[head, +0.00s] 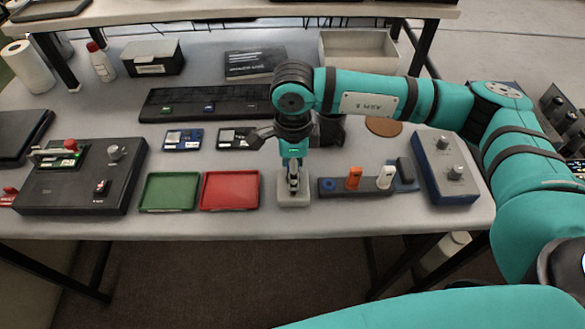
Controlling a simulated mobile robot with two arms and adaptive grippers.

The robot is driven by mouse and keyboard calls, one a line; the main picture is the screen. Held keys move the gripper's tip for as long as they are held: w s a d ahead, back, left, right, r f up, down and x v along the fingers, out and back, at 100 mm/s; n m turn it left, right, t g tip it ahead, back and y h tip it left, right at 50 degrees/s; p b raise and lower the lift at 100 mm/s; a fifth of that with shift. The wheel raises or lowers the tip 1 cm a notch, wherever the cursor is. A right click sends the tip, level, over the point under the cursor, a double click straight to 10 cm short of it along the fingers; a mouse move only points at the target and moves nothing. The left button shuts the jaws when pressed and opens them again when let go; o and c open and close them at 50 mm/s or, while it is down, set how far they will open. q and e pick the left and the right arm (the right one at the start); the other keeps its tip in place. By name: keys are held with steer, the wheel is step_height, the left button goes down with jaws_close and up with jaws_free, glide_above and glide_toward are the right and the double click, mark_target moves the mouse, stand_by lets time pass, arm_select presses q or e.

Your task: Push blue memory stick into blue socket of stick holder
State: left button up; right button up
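The stick holder (340,188) is a dark bar right of centre on the table. An orange stick (354,178) and a white stick (386,177) stand upright in it. The blue socket (328,184) is at its left end and appears empty. My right gripper (293,186) points down over a small light grey block (293,201), just left of the holder. Its fingers look close together, but whether they hold anything is too small to tell. I cannot make out the blue memory stick; the gripper may hide it. My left gripper is not in view.
A red tray (230,190) and a green tray (169,191) lie left of the block. A black control box (75,190) stands farther left. A dark box with knobs (444,166) stands right of the holder. A long black rail (230,100) lies behind.

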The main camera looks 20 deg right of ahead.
steer(key=shift+b, duration=0.4)
steer(key=shift+c, duration=0.4)
jaws_close()
steer(key=shift+r, duration=0.15)
steer(key=shift+r+p, duration=1.05)
steer(key=shift+r, duration=1.85)
